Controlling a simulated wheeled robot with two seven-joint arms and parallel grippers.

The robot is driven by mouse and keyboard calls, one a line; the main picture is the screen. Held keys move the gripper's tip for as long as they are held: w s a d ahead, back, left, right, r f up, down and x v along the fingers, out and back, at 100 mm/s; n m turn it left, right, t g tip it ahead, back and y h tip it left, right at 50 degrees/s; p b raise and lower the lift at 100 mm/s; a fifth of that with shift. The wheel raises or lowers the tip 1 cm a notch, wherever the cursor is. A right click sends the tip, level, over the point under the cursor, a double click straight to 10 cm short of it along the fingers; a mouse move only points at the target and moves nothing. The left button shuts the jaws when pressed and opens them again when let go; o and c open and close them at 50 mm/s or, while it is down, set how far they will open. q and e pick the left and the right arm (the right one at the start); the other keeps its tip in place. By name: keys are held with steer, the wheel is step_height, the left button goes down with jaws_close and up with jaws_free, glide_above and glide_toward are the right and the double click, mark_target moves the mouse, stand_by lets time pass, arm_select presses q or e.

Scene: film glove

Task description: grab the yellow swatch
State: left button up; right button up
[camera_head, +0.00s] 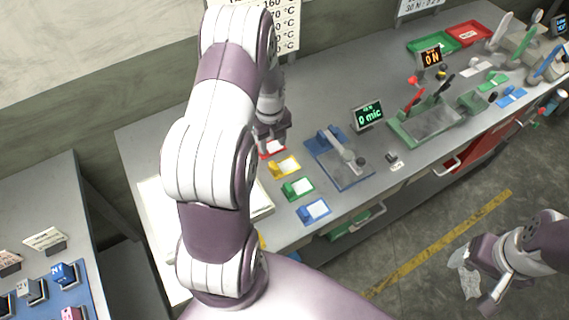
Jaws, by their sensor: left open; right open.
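The yellow swatch (287,164) lies on the grey bench as a yellow-edged pale card with a small yellow block at its left end. It is second in a slanting row, between a red-edged card (272,149) and a green-edged one (299,188). My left gripper (271,138) is open and points down over the red-edged card, just behind the yellow swatch and apart from it. Its fingertips are small and partly hidden. My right gripper (474,283) is open at the lower right, over the floor and well away from the bench.
A blue-edged card (314,211) ends the row at the front. Right of the row stand a blue-based tool (341,165) and a "0 mic" display (369,115). My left arm hides the bench's left part. A green tray device (424,125) stands further right.

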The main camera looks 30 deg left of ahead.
mark_target(274, 165)
arm_select(q)
steer(key=f, duration=0.2)
steer(key=f+p, duration=0.1)
steer(key=f, duration=0.1)
steer(key=w+f, duration=0.1)
steer(key=f, duration=0.1)
steer(key=shift+a+f+p, duration=0.2)
steer(key=shift+f+p, duration=0.1)
steer(key=shift+p, duration=0.1)
steer(key=f, duration=0.1)
steer(key=s+f+p, duration=0.1)
steer(key=d+f+p, duration=0.1)
steer(key=shift+s+f, duration=0.3)
steer(key=shift+f, duration=0.45)
steer(key=shift+w+a+f, duration=0.15)
steer(key=shift+w+f, duration=0.05)
steer(key=shift+w, duration=0.05)
jaws_close()
steer(key=shift+s+r, duration=0.1)
arm_select(e)
steer(key=r, duration=0.4)
steer(key=shift+w+a+r, duration=0.15)
steer(key=shift+w, duration=0.15)
